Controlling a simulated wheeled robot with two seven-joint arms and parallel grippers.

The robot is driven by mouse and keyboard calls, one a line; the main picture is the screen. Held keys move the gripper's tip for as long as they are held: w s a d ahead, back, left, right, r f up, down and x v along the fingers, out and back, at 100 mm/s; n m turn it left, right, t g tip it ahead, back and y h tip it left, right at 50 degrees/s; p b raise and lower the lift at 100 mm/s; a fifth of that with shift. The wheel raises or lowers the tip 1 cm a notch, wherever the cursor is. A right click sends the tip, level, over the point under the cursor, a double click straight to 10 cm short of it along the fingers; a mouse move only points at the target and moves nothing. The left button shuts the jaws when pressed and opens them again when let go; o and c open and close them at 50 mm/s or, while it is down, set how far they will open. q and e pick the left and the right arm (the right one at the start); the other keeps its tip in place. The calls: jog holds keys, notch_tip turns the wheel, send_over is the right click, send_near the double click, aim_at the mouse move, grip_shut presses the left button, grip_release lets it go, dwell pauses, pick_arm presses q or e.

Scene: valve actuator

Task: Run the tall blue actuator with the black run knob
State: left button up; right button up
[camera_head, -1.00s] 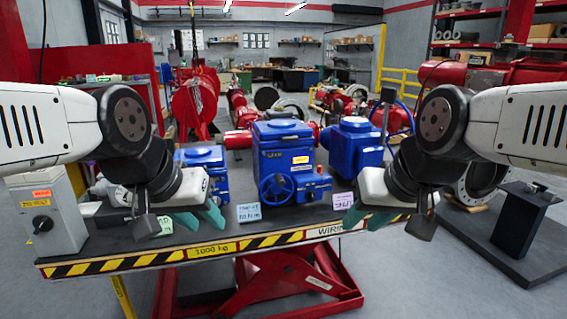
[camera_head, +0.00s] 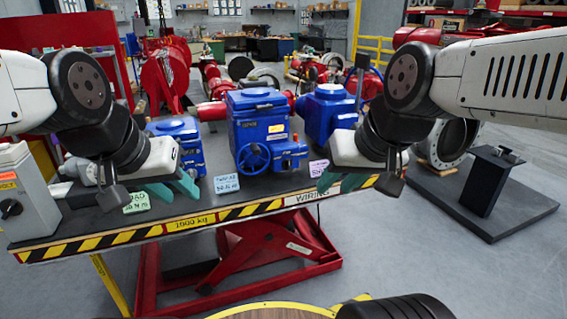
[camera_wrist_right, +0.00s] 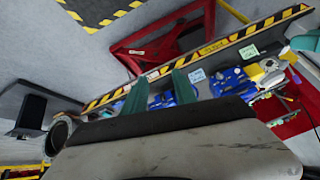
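Three blue actuators stand on the lift table in the head view. The middle one (camera_head: 258,108) looks tallest, with a blue handwheel (camera_head: 253,157) on its front. The left one (camera_head: 186,130) is partly hidden by my left arm; the right one (camera_head: 327,108) stands further back. A grey box (camera_head: 28,190) with a black knob (camera_head: 11,208) and yellow label stands at the table's left end, cut by the picture edge. My left gripper (camera_head: 174,188) is open and empty over the front edge. My right gripper (camera_head: 350,182) is open and empty, also in the right wrist view (camera_wrist_right: 160,85).
The table's striped front edge (camera_head: 110,240) lies below my grippers. Small paper tags stand along it, including a light-blue one (camera_head: 226,184). A black stand (camera_head: 490,180) on a dark plate is on the floor at right.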

aim_at(289, 164)
jog(key=w+d+f+n+t, duration=0.1)
jog(key=w+f+t, duration=0.25)
jog(key=w, duration=1.15)
jog(key=w+f+n+t, duration=0.15)
jog(key=w+f, duration=0.25)
jog(key=w, duration=1.1)
jog(key=w+a+f+t+y, duration=0.2)
jog(key=w+f+t, duration=0.55)
jog(key=f, duration=0.75)
jog(key=shift+g, duration=0.65)
jog(key=x, duration=0.9)
jog(key=shift+w+d, duration=0.2)
jog(key=shift+d, duration=0.05)
grip_shut()
